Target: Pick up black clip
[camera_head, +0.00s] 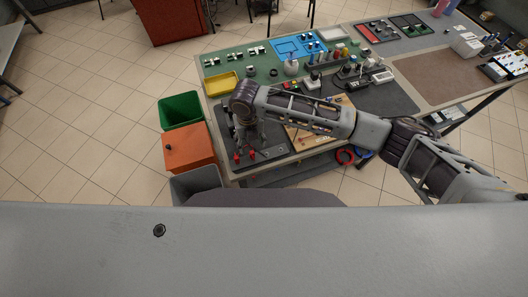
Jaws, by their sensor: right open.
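My right gripper (245,155) points down over the near left part of the workbench, above a dark mat (272,150). Its two red-tipped fingers are apart, with nothing visible between them. I cannot pick out the black clip for sure; it may be too small, dark against the mat, or hidden by my right arm and gripper. My left gripper is not in view.
A yellow tray (222,82) and a blue tray (290,49) lie on the green mat behind my right arm. Green (181,110), orange (188,148) and grey (194,181) bins stand left of the bench. Several small parts and tools crowd the bench's back middle.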

